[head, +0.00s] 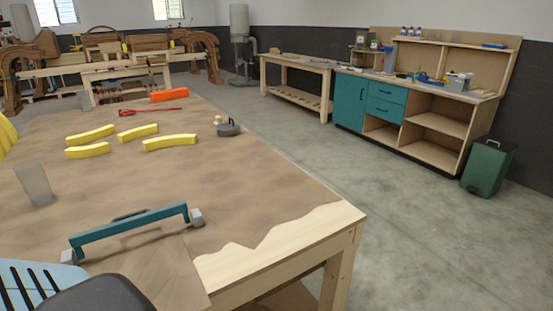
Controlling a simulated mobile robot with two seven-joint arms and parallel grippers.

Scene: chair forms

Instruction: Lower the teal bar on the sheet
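The teal bar (135,230) lies at the near end of the table, slanting from lower left to upper right. A brown sheet (215,190) covers most of the table top, with a ragged near edge. The bar's middle looks raised above the sheet; I cannot tell whether its ends touch it. I see neither of my grippers.
Bare wood (285,238) shows at the near right corner. A green bin (487,167) stands on the floor.

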